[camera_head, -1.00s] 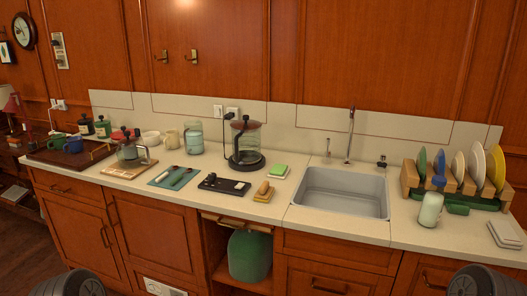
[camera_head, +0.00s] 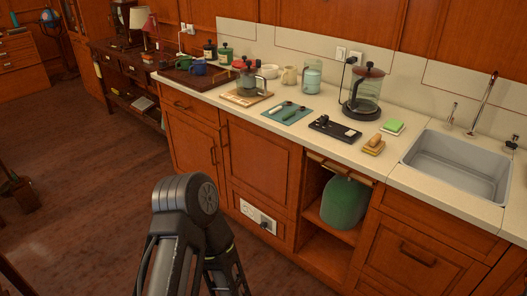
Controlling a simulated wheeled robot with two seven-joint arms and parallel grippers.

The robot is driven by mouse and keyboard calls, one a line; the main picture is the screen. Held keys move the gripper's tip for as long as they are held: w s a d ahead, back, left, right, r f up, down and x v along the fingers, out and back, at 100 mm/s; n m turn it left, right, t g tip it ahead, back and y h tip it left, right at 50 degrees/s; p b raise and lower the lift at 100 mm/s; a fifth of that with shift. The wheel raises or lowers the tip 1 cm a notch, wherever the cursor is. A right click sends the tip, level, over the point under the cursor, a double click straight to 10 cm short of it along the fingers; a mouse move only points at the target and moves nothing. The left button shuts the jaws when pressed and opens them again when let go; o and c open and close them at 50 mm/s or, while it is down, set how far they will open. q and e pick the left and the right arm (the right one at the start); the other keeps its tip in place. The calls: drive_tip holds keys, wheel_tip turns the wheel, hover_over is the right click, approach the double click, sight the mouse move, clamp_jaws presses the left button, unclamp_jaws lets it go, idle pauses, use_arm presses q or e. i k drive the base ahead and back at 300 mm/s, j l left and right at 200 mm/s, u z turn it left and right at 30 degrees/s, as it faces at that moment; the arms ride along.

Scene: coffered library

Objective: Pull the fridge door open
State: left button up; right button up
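I cannot see a fridge that I can tell for sure in the head view. The wooden counter front has panelled cabinet doors with handles, such as the tall door (camera_head: 247,163) left of the open niche. My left arm comes up from the bottom of the view, in front of the cabinets and apart from them. Its gripper is not in view. My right arm and gripper are also out of view.
The counter (camera_head: 392,168) holds a kettle (camera_head: 364,92), a sink (camera_head: 459,165), a glass pot (camera_head: 248,85) and a wooden tray (camera_head: 184,75). A green container (camera_head: 343,203) sits in the niche.

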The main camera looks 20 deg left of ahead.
sight(268, 166)
drive_tip(key=i+j+z, duration=0.35)
drive_tip(key=i+j, duration=0.6)
drive_tip(key=j+z, duration=0.1)
drive_tip(key=j, duration=0.25)
drive_tip(key=k+j, duration=0.15)
drive_tip(key=j, duration=0.2)
drive_tip(key=k+j+z, duration=0.15)
drive_tip(key=j, duration=0.2)
drive_tip(key=j+z, duration=0.1)
drive_tip(key=j, duration=0.25)
